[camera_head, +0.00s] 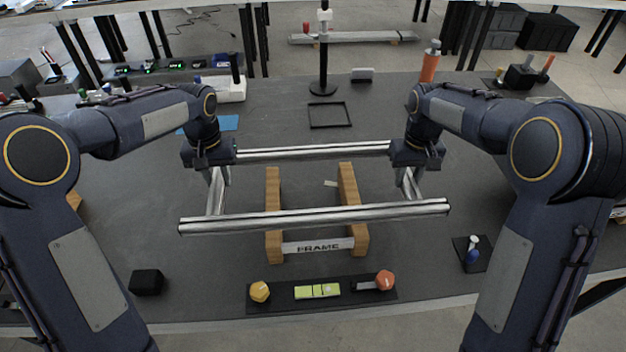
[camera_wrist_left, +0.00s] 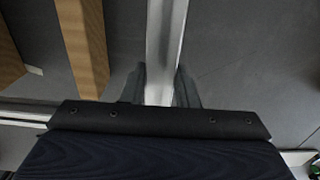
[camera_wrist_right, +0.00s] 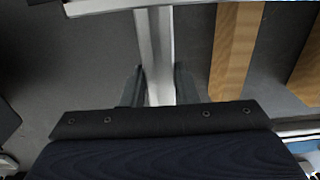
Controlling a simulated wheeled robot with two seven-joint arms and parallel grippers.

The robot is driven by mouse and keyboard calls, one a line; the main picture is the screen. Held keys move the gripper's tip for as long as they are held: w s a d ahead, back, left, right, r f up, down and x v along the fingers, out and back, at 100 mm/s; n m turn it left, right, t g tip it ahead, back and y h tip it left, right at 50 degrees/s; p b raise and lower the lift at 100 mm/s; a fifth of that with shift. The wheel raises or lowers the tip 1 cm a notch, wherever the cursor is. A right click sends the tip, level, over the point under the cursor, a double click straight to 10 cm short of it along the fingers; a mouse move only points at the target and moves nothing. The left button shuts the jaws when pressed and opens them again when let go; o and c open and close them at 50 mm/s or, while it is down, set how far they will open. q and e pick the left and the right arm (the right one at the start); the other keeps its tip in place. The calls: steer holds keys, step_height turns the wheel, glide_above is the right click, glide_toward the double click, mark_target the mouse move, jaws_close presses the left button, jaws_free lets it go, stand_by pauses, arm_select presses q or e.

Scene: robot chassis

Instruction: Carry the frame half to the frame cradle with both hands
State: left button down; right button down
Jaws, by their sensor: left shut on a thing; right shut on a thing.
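The frame half (camera_head: 320,216) is a silver rectangle of metal tubes, with a long front tube, a long rear tube and a short tube at each side. My left gripper (camera_head: 219,178) is shut on its left side tube; the fingers straddle the tube (camera_wrist_left: 165,40) in the left wrist view. My right gripper (camera_head: 407,178) is shut on the right side tube, also seen in the right wrist view (camera_wrist_right: 154,50). The frame half looks raised above the frame cradle (camera_head: 274,215), two wooden rails with a white label reading FRAME. The front tube crosses over both rails and hides part of them.
In front lies a dark tray (camera_head: 345,305) with a yellow piece, green blocks and a red piece. A black block (camera_head: 146,282) is at the front left, a small blue-and-white item (camera_head: 473,250) at the right. A thin black square outline (camera_head: 329,115) and a black stand (camera_head: 323,88) are behind.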

arm_select(q)
steer(key=shift+w+r, duration=0.15)
arm_select(e)
steer(key=shift+w+r, duration=0.15)
arm_select(q)
steer(key=shift+s+r, duration=0.1)
steer(key=shift+s, duration=0.1)
arm_select(e)
steer(key=shift+s, duration=0.2)
arm_select(q)
steer(key=shift+w, duration=0.1)
arm_select(e)
steer(key=shift+w, duration=0.1)
